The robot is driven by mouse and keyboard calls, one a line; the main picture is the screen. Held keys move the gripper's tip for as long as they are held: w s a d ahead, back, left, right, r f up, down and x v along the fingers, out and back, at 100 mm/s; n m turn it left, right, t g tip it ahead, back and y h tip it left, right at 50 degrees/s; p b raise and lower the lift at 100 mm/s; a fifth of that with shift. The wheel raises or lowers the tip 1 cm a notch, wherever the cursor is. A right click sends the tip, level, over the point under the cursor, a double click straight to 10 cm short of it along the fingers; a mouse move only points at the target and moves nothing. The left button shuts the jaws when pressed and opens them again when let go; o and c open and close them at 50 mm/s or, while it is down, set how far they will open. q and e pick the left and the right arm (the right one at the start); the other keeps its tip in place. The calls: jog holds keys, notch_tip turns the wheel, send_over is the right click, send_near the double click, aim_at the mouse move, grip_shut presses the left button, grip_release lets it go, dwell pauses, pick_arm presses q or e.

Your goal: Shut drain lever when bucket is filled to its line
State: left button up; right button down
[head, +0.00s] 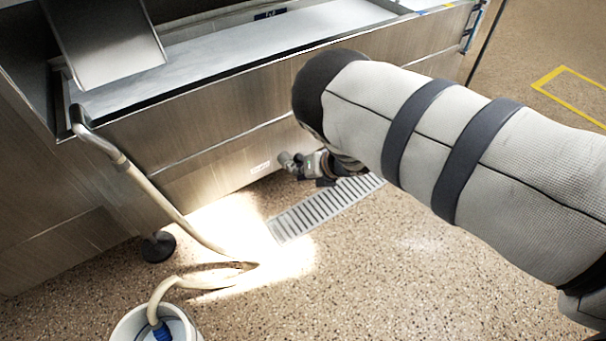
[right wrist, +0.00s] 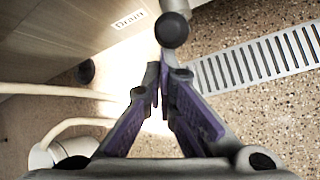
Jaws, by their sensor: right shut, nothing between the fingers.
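The drain lever with its dark round knob (right wrist: 172,30) stands just beyond my right fingertips in the right wrist view, beside the "Drain" label (right wrist: 128,18). In the head view the grey drain fitting (head: 288,161) shows low on the steel tank front, partly hidden by my gripper. My right gripper (right wrist: 160,82) is shut and empty, its purple-padded fingers close to the knob; I cannot tell whether they touch. It also shows in the head view (head: 308,165). The white bucket (head: 122,326) is cut off at the bottom left; its line and water level are not readable.
A floor grate (head: 325,208) lies below my gripper. A tank foot (head: 158,246) stands left. Floor at right is clear.

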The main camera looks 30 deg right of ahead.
jog(key=shift+w+r, duration=0.2)
jog(key=shift+w, duration=0.05)
dwell(0.4)
jog(key=v, duration=1.2)
dwell(6.2)
